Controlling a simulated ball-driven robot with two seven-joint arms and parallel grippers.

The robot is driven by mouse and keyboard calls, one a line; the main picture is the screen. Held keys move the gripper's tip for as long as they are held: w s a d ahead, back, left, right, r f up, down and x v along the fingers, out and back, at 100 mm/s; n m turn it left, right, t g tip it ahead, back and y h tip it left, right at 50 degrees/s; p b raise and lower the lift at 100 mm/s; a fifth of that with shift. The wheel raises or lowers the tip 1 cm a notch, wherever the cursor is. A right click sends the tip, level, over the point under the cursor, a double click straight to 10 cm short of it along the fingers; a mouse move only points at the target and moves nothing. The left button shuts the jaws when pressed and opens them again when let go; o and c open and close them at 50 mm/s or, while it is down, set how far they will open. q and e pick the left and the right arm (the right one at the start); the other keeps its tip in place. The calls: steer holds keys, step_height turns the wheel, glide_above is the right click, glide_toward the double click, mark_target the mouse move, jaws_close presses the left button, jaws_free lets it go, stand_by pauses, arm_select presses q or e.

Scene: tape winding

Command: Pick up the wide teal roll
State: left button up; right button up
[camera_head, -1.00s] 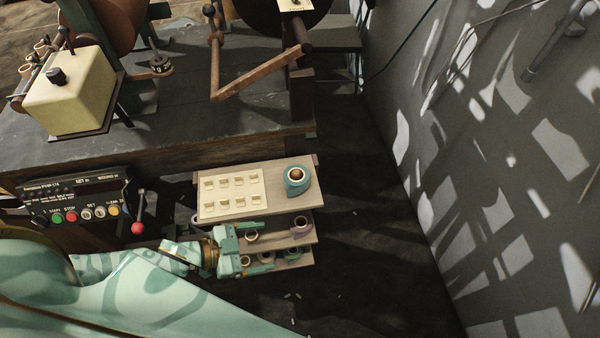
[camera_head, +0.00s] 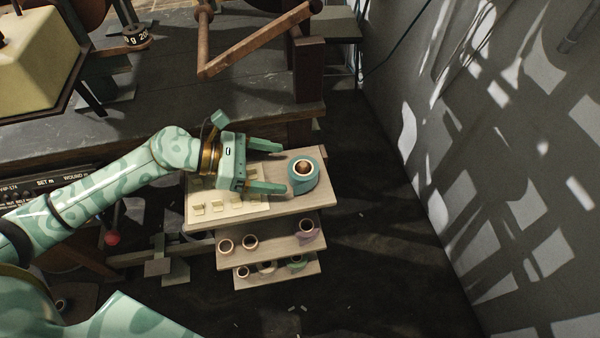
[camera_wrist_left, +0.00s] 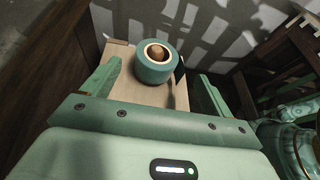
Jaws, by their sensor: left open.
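The wide teal roll (camera_head: 303,178) stands on the right end of the top shelf (camera_head: 290,206), with a pale ring and a brown core showing on top. My left gripper (camera_head: 284,167) is open above the top shelf, just left of the roll, with its fingers pointing at it. In the left wrist view the teal roll (camera_wrist_left: 155,66) lies ahead, between the lines of the two open fingers (camera_wrist_left: 158,78) and a little beyond their tips. It looks apart from both fingers. My right gripper is not in view.
A pale card with small cream pieces (camera_head: 222,205) lies on the shelf under my left gripper. Lower shelves hold several small rolls, including a purple one (camera_head: 307,232) and a green one (camera_head: 297,262). The workbench edge (camera_head: 150,137) is behind; a grey wall (camera_head: 480,150) stands at right.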

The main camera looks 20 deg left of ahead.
mark_target(294, 168)
arm_select(q)
steer(key=shift+w+d+f, duration=0.25)
steer(key=shift+d, duration=0.05)
steer(key=b+x, duration=0.2)
steer(key=x, duration=0.4)
steer(key=shift+w+f, duration=0.1)
steer(key=shift+w, duration=0.1)
steer(key=shift+d, duration=0.1)
steer(key=c, duration=0.9)
steer(key=shift+c, duration=0.9)
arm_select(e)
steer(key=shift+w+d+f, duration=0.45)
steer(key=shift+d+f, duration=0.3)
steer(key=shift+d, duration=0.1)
